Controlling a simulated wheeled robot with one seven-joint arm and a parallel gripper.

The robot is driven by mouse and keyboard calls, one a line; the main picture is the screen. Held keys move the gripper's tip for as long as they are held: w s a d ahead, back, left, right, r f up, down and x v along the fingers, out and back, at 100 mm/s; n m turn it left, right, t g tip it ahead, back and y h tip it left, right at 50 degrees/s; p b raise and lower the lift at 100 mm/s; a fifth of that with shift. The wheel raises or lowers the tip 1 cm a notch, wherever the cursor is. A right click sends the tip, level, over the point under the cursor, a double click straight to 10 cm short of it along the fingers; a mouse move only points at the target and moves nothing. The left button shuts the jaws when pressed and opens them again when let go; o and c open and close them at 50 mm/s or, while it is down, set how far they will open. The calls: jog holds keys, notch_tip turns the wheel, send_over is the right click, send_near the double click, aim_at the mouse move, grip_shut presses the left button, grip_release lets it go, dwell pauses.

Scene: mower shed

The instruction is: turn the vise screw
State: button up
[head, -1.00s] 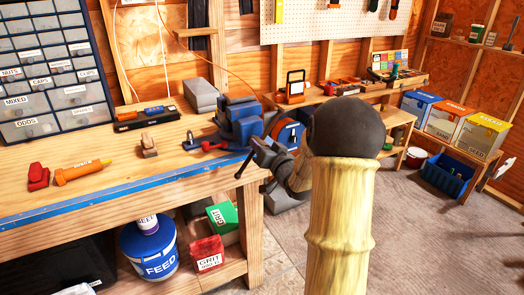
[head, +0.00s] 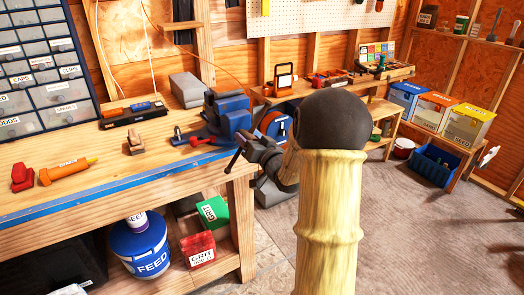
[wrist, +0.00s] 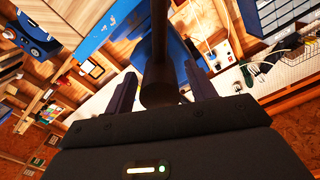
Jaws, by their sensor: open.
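The blue vise (head: 230,112) stands on the front right corner of the wooden workbench. Its dark handle bar (head: 234,162) slants down in front of the bench edge. My gripper (head: 258,150) is at the front of the vise, close to the handle bar. In the wrist view my gripper (wrist: 162,88) has its two fingers apart, with a dark round bar (wrist: 159,72) of the vise between them. A gap shows beside the bar, and I cannot tell whether either finger touches it. Blue vise parts (wrist: 180,55) show behind. My arm hides part of the area right of the vise.
Floor at right is open.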

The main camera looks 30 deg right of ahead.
jog(key=s+b, duration=0.2)
jog(key=s, duration=1.5)
jog(key=shift+d, duration=0.3)
jog(key=w+a+f+n+g+h, duration=0.1)
jog(key=w+a+f+g+h, duration=0.1)
jog(key=a+f+g, duration=0.6)
jog(key=s+a+f+n+g+y, duration=0.1)
jog(key=s+a+f+n+g, duration=0.2)
jog(key=s+a+f+g, duration=0.6)
notch_tip(320, 180, up, 21)
jog(key=s+a+t+p, duration=0.1)
jog(key=s+p, duration=0.2)
jog(key=p, duration=1.6)
jog(key=shift+a+n+t, duration=0.2)
jog(key=shift+n+t, duration=0.1)
